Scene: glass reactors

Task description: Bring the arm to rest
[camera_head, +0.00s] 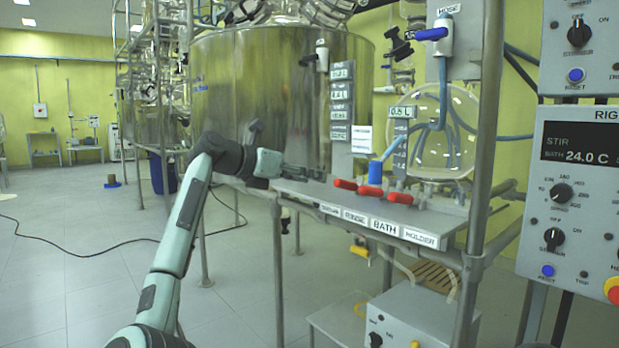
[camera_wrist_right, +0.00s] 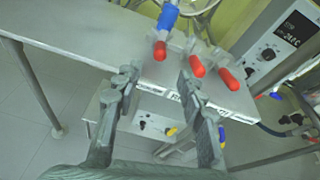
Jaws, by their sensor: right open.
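My right arm (camera_head: 185,220) rises from the bottom of the head view and bends toward the shelf. My right gripper (camera_head: 312,173) is at the left part of the grey shelf, left of the red handles. In the right wrist view the right gripper (camera_wrist_right: 158,85) has its two fingers spread apart with nothing held between them. The shelf edge shows beyond the fingers. My left gripper is not in view.
A grey shelf (camera_head: 440,222) carries red handles (camera_head: 369,191) and a blue-topped piece (camera_head: 376,172). A large steel vessel (camera_head: 260,90) stands behind the gripper. A control panel (camera_head: 575,200) is at the right. Open floor (camera_head: 70,260) lies at the left.

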